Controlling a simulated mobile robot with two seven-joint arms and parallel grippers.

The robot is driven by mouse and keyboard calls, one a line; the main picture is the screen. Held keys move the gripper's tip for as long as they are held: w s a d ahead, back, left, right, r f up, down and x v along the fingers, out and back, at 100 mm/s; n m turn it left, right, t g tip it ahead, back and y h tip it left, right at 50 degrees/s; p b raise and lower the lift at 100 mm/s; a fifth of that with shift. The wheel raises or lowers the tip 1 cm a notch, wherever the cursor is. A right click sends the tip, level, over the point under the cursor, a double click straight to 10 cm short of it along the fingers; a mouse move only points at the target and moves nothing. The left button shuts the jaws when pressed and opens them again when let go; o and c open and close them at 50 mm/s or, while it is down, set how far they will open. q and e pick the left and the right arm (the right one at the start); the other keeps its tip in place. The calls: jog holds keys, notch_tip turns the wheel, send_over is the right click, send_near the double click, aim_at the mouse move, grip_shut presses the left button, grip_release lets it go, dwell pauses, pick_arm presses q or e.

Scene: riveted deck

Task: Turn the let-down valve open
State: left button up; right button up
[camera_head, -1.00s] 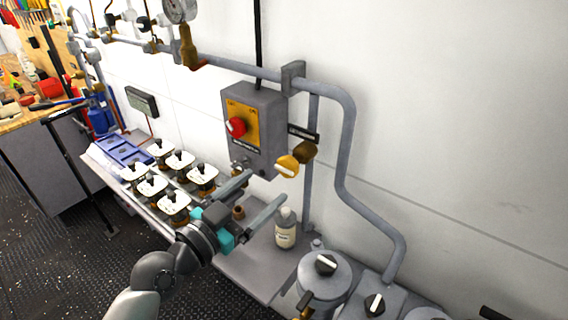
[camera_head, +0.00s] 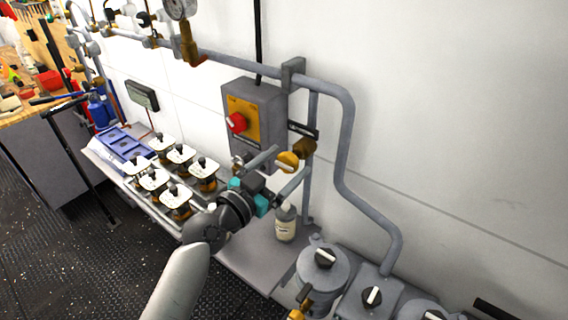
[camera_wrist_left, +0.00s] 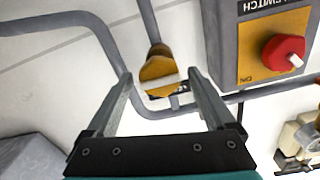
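The let-down valve is a yellow round knob (camera_head: 288,162) with a pale bar across its face, on a brass body (camera_head: 304,148) at the vertical pipe. In the left wrist view the knob (camera_wrist_left: 158,70) sits between and beyond the fingertips, its pale bar nearly level. My left gripper (camera_head: 291,159) is open and empty, with its fingers pointing at the knob, one on either side. I cannot tell whether either finger touches it. My right gripper is not in view.
A grey switch box (camera_head: 268,100) with a red knob (camera_head: 236,122) is just left of the valve. A white bottle (camera_head: 285,226) stands below the gripper. Several white-topped valves (camera_head: 178,193) are at left, grey vessels (camera_head: 322,268) at lower right.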

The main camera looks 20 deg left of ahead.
pick_arm(q)
jog(key=c, duration=1.3)
